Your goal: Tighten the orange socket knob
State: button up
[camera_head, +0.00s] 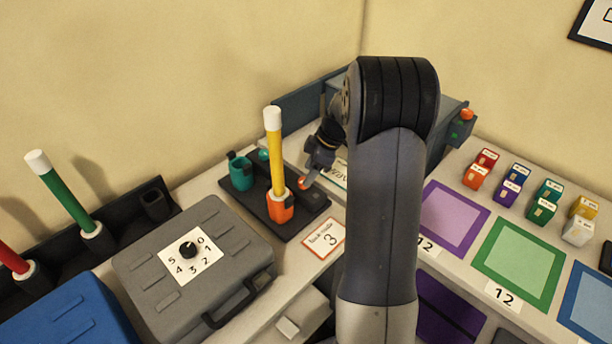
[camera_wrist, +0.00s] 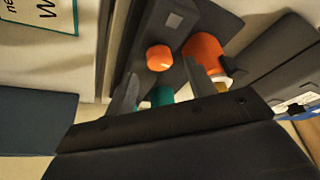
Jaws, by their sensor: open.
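The orange knob (camera_head: 304,183) sits on the black socket base (camera_head: 256,205), beside the orange socket (camera_head: 280,209). A yellow rod with a white top (camera_head: 275,150) stands upright in that socket. In the wrist view the orange knob (camera_wrist: 160,57) is round and lies just beyond my fingertips, nearly centred between them. The orange socket also shows there (camera_wrist: 204,55). My gripper (camera_wrist: 158,80) is open and empty, with one finger on each side of the view. In the head view my gripper (camera_head: 315,168) is close to the knob, partly dark against it; contact cannot be told.
A teal socket (camera_head: 241,173) and teal knob (camera_head: 263,155) share the base. A grey case (camera_head: 195,260) with a numbered dial (camera_head: 188,250) stands in front left. A card marked 3 (camera_head: 324,238) lies nearby. Coloured mats (camera_head: 520,262) and small blocks are at right.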

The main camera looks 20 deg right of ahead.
jog(key=shift+x, duration=1.6)
jog(key=c, duration=1)
jog(key=shift+o, duration=0.2)
jog(key=shift+a+f+m+t+b, duration=0.15)
jog(key=shift+m+t+b, duration=0.25)
jog(key=shift+m+b, duration=1.1)
jog(key=o, duration=1)
jog(key=shift+h, duration=0.3)
jog(key=shift+c, duration=0.2)
jog(key=shift+r, duration=0.25)
